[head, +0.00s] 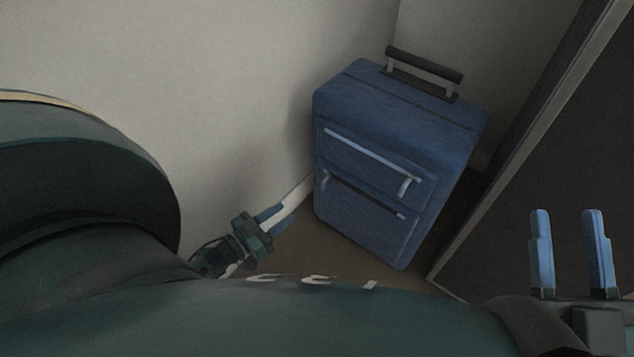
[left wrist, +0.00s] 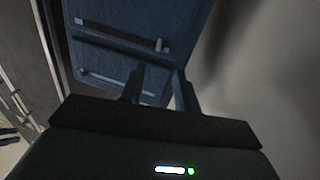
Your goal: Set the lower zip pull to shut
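A blue suitcase (head: 370,215) stands upright on the floor, with two slanting zips on its front. The upper zip pull (head: 407,187) hangs at the right end of the upper zip (head: 370,151). My left gripper (head: 278,215) is open and empty, left of the suitcase and apart from it. In the left wrist view its spread fingers (left wrist: 159,88) appear in front of the suitcase (left wrist: 115,60). My right gripper (head: 568,225) is open and empty at the right.
A pale wall (head: 230,90) stands behind and left of the suitcase. A dark panel (head: 545,150) with a lighter edge rises on the right. The suitcase's dark carry handle (head: 425,64) is raised on top. A strip of bare floor (head: 310,245) shows in front.

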